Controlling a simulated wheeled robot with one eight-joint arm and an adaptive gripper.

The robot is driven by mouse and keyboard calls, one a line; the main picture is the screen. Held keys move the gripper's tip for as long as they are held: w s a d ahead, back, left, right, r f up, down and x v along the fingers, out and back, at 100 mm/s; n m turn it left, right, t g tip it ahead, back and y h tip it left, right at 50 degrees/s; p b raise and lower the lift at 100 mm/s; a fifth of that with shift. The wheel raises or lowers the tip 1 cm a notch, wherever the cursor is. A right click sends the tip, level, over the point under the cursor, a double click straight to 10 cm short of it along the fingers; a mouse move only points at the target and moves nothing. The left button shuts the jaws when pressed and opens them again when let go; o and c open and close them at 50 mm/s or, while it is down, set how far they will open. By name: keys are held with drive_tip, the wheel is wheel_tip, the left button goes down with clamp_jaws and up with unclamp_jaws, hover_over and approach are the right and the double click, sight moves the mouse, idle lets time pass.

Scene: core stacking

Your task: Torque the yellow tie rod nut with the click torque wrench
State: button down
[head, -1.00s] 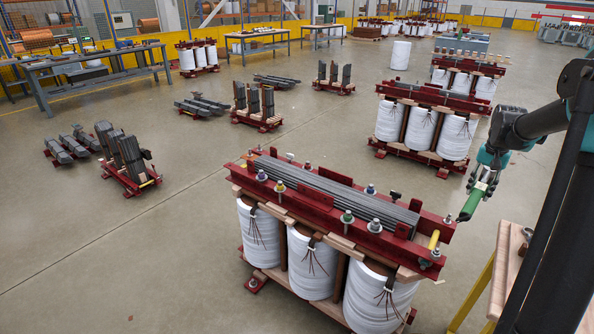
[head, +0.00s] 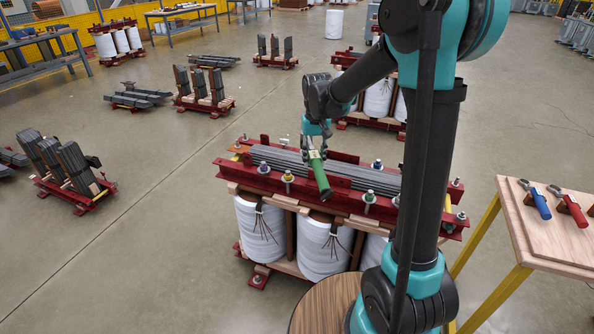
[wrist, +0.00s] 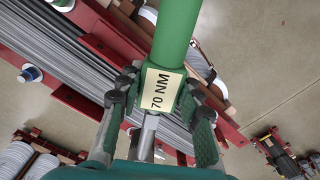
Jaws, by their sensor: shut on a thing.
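The yellow tie rod nut (head: 288,178) sits on the front red clamp beam of the nearest transformer core, left of centre. My gripper (head: 315,158) is shut on the green-handled torque wrench (head: 321,182), above that core and close to the right of the yellow nut in the picture. In the wrist view the fingers (wrist: 157,95) grip the wrench at its pale "70 NM" label (wrist: 161,89). The green handle (wrist: 177,35) runs upward there, and a grey shaft (wrist: 146,138) runs down between the fingers. The wrench's head is hidden.
A green-marked nut (head: 369,197) and a plain nut (head: 397,200) stand farther right on the same beam. A wooden table (head: 545,240) at the right holds a blue wrench (head: 535,199) and a red wrench (head: 568,205). Dark lamination stacks (head: 75,166) stand on the floor left.

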drive_tip(key=s+a+f+n, duration=0.1)
drive_tip(key=s+a+n, duration=0.1)
drive_tip(key=s+a, duration=0.2)
drive_tip(key=shift+s+a, duration=0.15)
drive_tip(key=shift+s, duration=0.75)
drive_tip(key=shift+f, duration=0.1)
drive_tip(key=shift+f, duration=4.35)
drive_tip(key=shift+s+a+m, duration=0.2)
drive_tip(key=shift+a+m, duration=0.25)
drive_tip(key=shift+a, duration=0.2)
drive_tip(key=shift+s+a+m, duration=0.15)
drive_tip(key=shift+a+m, duration=0.3)
drive_tip(key=shift+a, duration=0.15)
